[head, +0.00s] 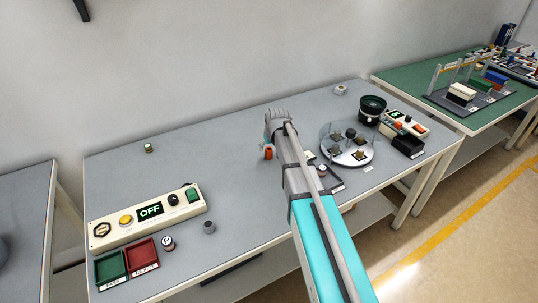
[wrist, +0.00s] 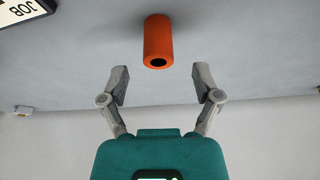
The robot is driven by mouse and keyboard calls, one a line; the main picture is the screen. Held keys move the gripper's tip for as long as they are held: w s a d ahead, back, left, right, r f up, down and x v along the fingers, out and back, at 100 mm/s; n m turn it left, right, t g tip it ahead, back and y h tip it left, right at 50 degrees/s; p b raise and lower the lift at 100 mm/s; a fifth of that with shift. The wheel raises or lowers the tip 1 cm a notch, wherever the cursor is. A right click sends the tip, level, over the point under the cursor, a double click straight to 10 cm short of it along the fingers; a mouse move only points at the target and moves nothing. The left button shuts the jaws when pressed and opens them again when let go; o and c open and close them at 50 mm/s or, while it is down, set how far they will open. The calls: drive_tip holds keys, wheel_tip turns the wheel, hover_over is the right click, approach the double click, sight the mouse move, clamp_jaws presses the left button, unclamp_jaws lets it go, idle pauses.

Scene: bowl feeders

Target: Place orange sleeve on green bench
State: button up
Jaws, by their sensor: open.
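The orange sleeve (wrist: 158,40) is a short hollow cylinder on the grey bench. In the wrist view it shows just beyond my gripper (wrist: 160,82), roughly centred between the two open fingers, with no contact visible. In the head view the sleeve (head: 268,153) stands next to the end of my arm, whose gripper is mostly hidden by my own arm. The green bench (head: 419,62) is at the far right, past the grey bench (head: 130,180).
A control box reading OFF (head: 150,212) and green and red trays (head: 142,255) are at the left. A clear-covered round turntable (head: 350,148), a black bowl feeder (head: 372,106) and another control box (head: 404,123) fill the right end. The green bench holds a dark fixture with blocks (head: 462,92).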

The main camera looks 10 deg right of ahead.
sight(269, 149)
drive_tip(key=shift+b+x, duration=2.1)
drive_tip(key=shift+x, duration=0.35)
drive_tip(key=shift+s+d, duration=0.1)
drive_tip(key=c, duration=1)
wheel_tip(269, 149, up, 3)
drive_tip(key=p, duration=0.2)
drive_tip(key=shift+f+p, duration=0.15)
drive_tip(key=shift+p, duration=0.25)
drive_tip(key=s+d+r+p, duration=0.5)
drive_tip(key=s+r+p, duration=0.5)
drive_tip(key=s, duration=0.3)
drive_tip(key=shift+d+r, duration=0.1)
